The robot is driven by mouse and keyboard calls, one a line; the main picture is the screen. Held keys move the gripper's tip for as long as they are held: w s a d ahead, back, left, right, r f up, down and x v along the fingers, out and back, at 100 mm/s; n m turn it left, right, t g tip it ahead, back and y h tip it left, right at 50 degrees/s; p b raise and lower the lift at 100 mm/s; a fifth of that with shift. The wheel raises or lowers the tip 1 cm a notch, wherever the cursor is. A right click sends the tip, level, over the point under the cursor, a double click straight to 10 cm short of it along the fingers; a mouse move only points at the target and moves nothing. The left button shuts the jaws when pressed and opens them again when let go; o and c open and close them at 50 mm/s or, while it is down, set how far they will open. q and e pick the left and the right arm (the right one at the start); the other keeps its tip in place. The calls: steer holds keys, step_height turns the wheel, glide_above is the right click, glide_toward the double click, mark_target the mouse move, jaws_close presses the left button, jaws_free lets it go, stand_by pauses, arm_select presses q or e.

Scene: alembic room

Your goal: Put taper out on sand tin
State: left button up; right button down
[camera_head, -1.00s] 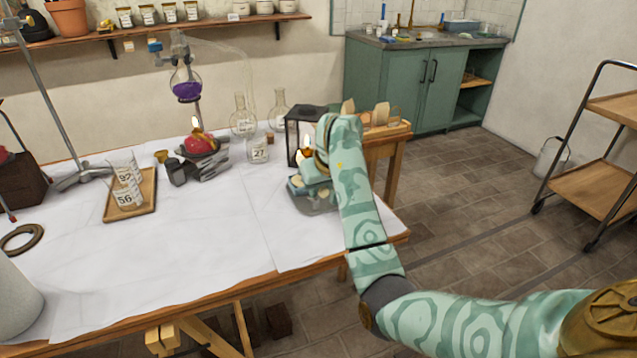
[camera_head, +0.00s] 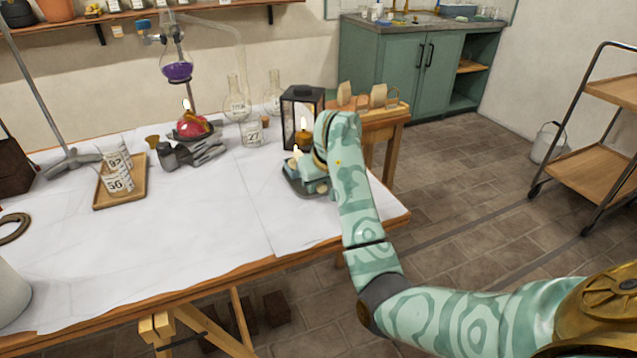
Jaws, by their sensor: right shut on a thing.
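My right gripper (camera_head: 306,172) is low over the near right part of the white-covered table, beside the lantern. Its fingers are mostly hidden by my own wrist. It is shut on the taper, of which I make out only a small flame (camera_head: 295,151) at its left side. A shallow grey tin (camera_head: 298,188), which looks like the sand tin, sits under the gripper and is partly covered by it. I cannot tell whether the taper touches the tin. My left gripper is out of view.
The black lantern (camera_head: 289,118) stands just behind, with a lit ochre candle (camera_head: 303,140) inside. A red spirit lamp (camera_head: 192,129) burns under a purple flask (camera_head: 177,71). A glass jar (camera_head: 251,133) and flasks stand nearby. The front middle of the table is clear.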

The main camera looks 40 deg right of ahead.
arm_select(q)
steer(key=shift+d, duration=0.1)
arm_select(e)
steer(key=shift+f, duration=0.15)
steer(key=c, duration=1.2)
jaws_free()
steer(key=shift+s, duration=0.1)
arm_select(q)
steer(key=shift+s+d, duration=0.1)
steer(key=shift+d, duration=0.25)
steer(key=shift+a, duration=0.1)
